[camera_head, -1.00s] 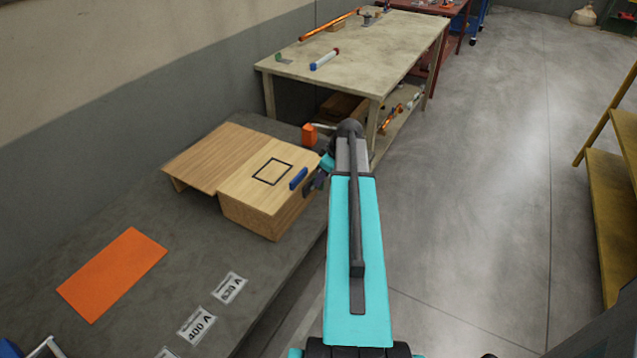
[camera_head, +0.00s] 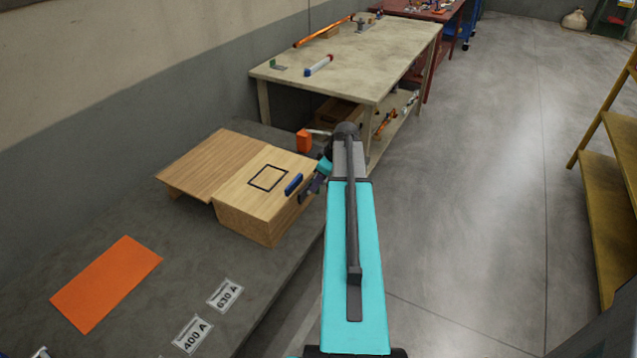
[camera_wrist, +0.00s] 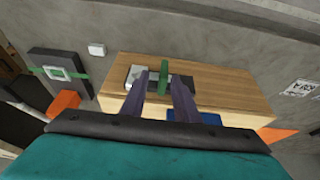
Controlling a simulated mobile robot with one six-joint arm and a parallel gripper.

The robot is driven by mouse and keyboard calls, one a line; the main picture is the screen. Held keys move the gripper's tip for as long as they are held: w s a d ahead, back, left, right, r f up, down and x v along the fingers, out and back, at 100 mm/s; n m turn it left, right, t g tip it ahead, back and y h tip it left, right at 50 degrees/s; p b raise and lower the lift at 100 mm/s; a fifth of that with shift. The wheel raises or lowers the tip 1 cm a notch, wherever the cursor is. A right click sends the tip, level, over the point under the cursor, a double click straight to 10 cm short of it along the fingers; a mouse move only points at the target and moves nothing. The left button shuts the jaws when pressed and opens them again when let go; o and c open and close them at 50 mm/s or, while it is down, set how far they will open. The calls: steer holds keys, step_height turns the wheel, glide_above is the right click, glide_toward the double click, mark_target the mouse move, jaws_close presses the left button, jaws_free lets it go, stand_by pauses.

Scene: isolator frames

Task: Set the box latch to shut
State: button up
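In the wrist view the box's front face (camera_wrist: 225,88) carries the latch, a green lever (camera_wrist: 163,72) standing across a dark and light plate (camera_wrist: 182,82). My gripper (camera_wrist: 161,82) is open, its two dark fingers on either side of the green lever, with a visible gap between them. Whether they touch the lever I cannot tell. In the head view my gripper (camera_head: 315,184) is at the box's right side, mostly hidden by my arm.
An orange block (camera_head: 303,141) stands just behind the box. An orange sheet (camera_head: 106,283) and labels (camera_head: 225,295) lie on the bench (camera_head: 165,255) in front. A pale worktable (camera_head: 365,65) is behind, and open floor (camera_head: 470,190) lies to the right.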

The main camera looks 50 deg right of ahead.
steer(key=b+v, duration=0.2)
steer(key=v, duration=1.1)
steer(key=shift+s+r, duration=0.2)
steer(key=shift+r, duration=0.1)
steer(key=shift+f, duration=0.1)
stand_by(0.5)
